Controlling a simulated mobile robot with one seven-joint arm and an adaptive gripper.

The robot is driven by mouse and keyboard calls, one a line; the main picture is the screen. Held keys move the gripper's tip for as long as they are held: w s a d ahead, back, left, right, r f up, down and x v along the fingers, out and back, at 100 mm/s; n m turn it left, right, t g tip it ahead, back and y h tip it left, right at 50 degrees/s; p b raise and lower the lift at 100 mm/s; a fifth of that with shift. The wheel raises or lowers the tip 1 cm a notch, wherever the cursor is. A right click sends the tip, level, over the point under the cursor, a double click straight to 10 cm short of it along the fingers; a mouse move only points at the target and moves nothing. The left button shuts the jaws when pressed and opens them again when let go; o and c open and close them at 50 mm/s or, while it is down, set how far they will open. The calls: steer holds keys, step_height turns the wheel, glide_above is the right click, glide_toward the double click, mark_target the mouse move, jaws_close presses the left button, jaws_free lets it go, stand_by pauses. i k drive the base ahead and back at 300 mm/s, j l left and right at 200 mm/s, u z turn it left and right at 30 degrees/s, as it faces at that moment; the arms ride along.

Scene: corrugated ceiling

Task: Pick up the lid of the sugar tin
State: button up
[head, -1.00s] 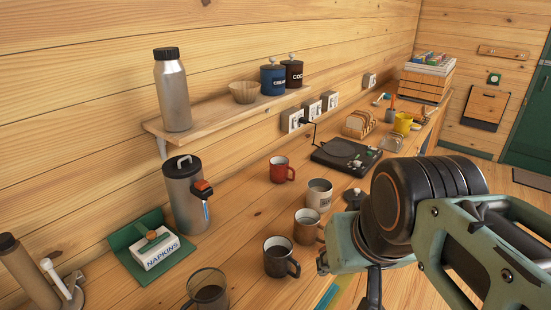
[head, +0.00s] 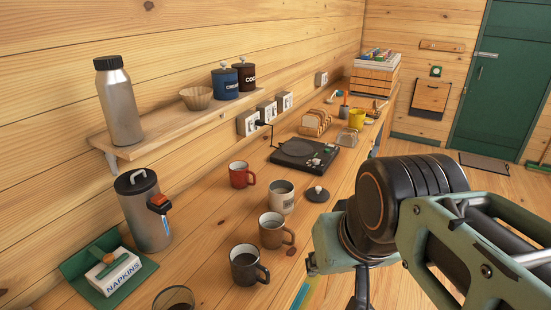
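A round dark lid with a knob (head: 317,194) lies on the wooden counter, right of a pale cup-shaped container (head: 281,198). This container is open on top and has a small dark label that I cannot read, so I cannot tell whether it is the sugar tin. Two lidded tins stand on the wall shelf: a blue one marked CREAM (head: 225,84) and a dark one marked COCO, the rest hidden (head: 246,77). My gripper (head: 361,291) shows only as a dark part below my arm, cut by the bottom edge, to the lower right of the loose lid.
Red (head: 240,175), brown (head: 273,231) and dark (head: 246,265) mugs stand near the lid. A black hotplate-like device (head: 303,153) sits behind it. A steel flask (head: 119,103) stands on the shelf (head: 190,130). A napkin box (head: 112,272) and steel jug (head: 145,215) are at left.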

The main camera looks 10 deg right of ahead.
mark_target(319, 194)
steer(key=i+l+u, duration=0.2)
steer(key=i+l, duration=0.2)
steer(key=l, duration=0.25)
steer(key=i+l+u, duration=0.1)
steer(key=l, duration=0.25)
steer(key=i+l+u, duration=0.1)
steer(key=i+l, duration=0.2)
steer(key=i+l+u, duration=0.1)
steer(key=l, duration=0.35)
steer(key=i, duration=0.05)
